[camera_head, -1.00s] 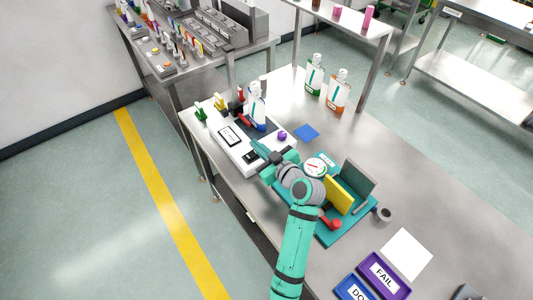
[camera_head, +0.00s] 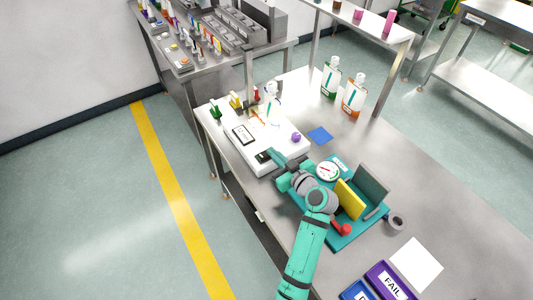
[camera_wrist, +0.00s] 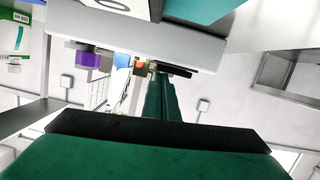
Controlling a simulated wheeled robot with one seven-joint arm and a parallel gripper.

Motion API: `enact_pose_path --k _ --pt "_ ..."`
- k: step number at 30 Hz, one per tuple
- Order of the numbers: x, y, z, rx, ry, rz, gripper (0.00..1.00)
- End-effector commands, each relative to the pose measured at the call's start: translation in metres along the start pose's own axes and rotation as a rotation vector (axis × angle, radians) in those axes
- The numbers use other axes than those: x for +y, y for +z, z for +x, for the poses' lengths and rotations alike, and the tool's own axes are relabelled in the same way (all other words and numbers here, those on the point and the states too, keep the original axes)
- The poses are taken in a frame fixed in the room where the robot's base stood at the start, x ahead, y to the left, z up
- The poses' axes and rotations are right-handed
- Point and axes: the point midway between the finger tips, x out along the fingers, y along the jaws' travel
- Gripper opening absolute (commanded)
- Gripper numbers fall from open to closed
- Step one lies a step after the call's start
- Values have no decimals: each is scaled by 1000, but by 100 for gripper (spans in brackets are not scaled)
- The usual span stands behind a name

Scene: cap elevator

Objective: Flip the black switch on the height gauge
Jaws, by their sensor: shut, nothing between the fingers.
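The height gauge is a white, flat-based device (camera_head: 286,158) on the near left part of the steel table. A small black switch (camera_head: 263,156) sits at its front edge. My gripper (camera_head: 272,151) is shut and empty, with its teal fingers close beside the switch. I cannot tell whether they touch it. In the wrist view my green fingers (camera_wrist: 160,82) are together and point at the white device (camera_wrist: 120,38), with a dark strip (camera_wrist: 185,68) just past the tips. The switch's position is too small to read.
A teal board (camera_head: 345,241) with a dial (camera_head: 327,171) and a yellow block (camera_head: 349,200) lies beside my arm. Two bottles (camera_head: 353,98) stand behind.

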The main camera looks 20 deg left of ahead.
Motion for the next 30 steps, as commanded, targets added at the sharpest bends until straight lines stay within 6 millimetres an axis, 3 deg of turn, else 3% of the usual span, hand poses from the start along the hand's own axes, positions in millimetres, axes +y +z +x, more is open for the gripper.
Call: enact_pose_path --k 10,17,24,30 --pt "6 -1 -4 -1 5 14 0" --pt "15 -32 -14 1 8 12 0" --pt "19 -33 -63 -2 12 16 0" --pt "18 -34 -94 -2 4 15 0"
